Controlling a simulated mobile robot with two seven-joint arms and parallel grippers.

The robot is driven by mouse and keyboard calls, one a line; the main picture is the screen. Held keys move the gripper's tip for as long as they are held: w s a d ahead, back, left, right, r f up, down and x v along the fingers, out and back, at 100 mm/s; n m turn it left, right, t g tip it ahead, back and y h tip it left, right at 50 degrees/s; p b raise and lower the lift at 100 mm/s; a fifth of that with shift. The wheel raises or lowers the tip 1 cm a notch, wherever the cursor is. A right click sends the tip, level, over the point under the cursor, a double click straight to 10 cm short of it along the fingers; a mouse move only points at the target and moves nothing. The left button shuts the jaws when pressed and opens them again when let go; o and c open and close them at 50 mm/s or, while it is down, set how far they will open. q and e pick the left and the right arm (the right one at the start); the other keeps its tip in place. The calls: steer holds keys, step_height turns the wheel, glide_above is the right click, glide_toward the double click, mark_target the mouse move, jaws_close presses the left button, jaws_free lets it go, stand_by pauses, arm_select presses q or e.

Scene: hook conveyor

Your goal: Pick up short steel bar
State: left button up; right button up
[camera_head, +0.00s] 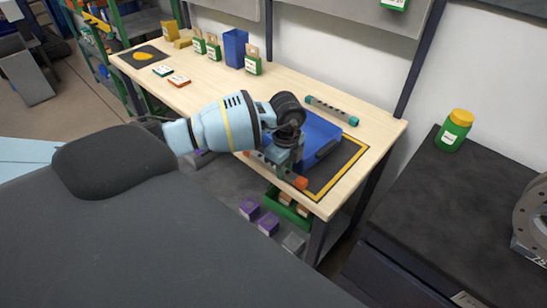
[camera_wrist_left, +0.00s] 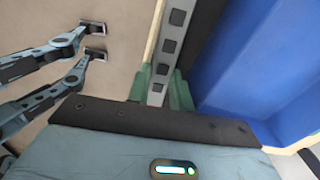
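A grey steel bar with square holes (camera_wrist_left: 170,45) runs between the two green fingers of my left gripper (camera_wrist_left: 160,92) in the left wrist view. The fingers lie close against both its sides. In the head view my left gripper (camera_head: 283,163) is at the front edge of the blue tray, over a bar with orange ends (camera_head: 301,183); the gripper hides its middle. Whether the bar is lifted or still resting is unclear. Another bar, with teal ends (camera_head: 332,110), lies behind the tray.
The blue tray (camera_head: 318,128) stands on a black mat with a yellow border (camera_head: 347,160) and holds a dark item. Green boxes and a blue bin (camera_head: 235,48) stand farther back on the wooden table. A dark cabinet (camera_head: 430,210) with a yellow-lidded jar (camera_head: 454,130) is at the right.

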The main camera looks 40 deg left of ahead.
arm_select(q)
jaws_close()
steer(key=shift+r, duration=0.15)
